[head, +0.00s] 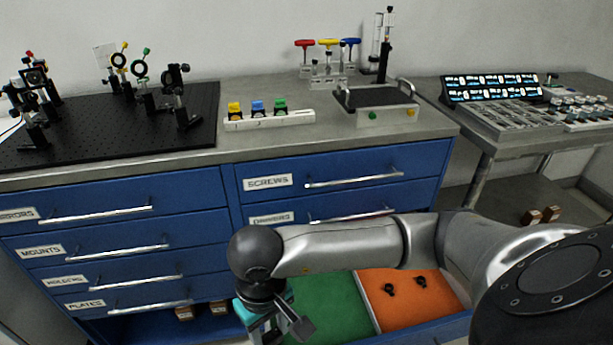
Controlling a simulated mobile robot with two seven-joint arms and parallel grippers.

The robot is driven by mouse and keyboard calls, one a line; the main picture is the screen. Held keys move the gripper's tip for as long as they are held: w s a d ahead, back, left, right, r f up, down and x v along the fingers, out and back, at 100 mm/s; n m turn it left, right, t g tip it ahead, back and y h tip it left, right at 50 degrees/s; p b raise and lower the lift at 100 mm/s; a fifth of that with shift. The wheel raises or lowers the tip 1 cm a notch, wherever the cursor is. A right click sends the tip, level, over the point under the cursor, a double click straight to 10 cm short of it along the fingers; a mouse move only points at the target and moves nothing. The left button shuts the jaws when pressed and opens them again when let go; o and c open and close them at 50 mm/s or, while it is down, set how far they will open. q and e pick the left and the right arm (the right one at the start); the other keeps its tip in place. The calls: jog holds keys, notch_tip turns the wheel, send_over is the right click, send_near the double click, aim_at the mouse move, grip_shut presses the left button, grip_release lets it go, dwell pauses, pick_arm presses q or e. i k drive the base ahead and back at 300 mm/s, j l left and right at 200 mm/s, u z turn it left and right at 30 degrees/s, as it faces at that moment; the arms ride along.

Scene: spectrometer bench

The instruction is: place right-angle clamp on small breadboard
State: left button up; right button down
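A small dark breadboard (376,97) in a grey frame with handles lies on the bench top, right of centre. Two small black clamp-like parts (390,290) (420,281) lie apart in the orange compartment of an open drawer. I cannot tell which, if either, is the right-angle clamp. My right gripper (280,333) hangs over the left part of this drawer, left of the black parts. Its fingers run toward the bottom edge of the picture, and I cannot tell whether they are open or hold something. My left gripper is out of view.
The open drawer has a green compartment (325,305) beside the orange one (440,305). A large black breadboard (95,140) with optics fills the bench's left. A white strip (290,118) with coloured parts and a hex-driver stand (327,82) stand near the small breadboard.

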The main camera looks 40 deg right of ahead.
aim_at(374, 97)
jog(key=l+u, duration=0.1)
jog(key=u, duration=0.35)
jog(key=l+u, duration=0.1)
jog(key=u, duration=0.35)
jog(key=k+u, duration=0.1)
jog(key=u, duration=0.3)
jog(key=k+l, duration=1.05)
jog(key=i+l+u, duration=0.05)
jog(key=l, duration=0.05)
